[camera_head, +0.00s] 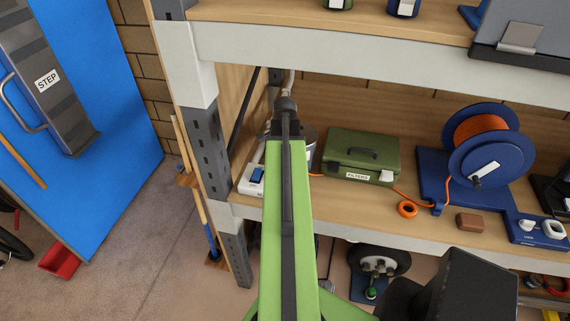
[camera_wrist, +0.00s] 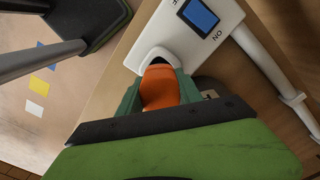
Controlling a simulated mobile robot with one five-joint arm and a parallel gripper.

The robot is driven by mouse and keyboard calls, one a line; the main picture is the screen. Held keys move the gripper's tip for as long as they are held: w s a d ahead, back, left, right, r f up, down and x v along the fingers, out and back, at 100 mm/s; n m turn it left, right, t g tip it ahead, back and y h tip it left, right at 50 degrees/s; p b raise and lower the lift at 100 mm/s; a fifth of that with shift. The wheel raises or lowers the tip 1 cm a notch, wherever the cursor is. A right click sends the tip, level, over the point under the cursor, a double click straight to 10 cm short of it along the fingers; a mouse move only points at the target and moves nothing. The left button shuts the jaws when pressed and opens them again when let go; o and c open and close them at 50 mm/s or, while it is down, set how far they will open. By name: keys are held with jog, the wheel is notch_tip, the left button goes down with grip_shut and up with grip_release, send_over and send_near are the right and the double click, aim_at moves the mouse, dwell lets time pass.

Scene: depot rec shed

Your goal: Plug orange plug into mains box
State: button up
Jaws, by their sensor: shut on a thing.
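The white mains box (camera_head: 250,186) stands at the left end of the middle shelf in the head view, partly hidden by my arm. In the wrist view the mains box (camera_wrist: 165,38) shows a blue switch and a round white socket collar. My gripper (camera_wrist: 161,92) is shut on the orange plug (camera_wrist: 160,84), with a green finger on each side. The plug's front end is at the socket collar and looks lined up with it. I cannot tell how deep it sits. In the head view my arm hides the gripper and plug.
A green box marked FILTERS (camera_head: 361,157) stands right of my arm. The orange cable runs past it to a blue reel (camera_head: 490,147). A grey shelf post (camera_head: 208,140) stands left.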

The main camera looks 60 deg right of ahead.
jog(key=shift+f+b, duration=1.55)
jog(key=o, duration=1.4)
jog(key=shift+o, duration=0.2)
jog(key=shift+r, duration=0.1)
notch_tip(320, 180, up, 12)
jog(key=p, duration=1.2)
jog(key=shift+r, duration=0.1)
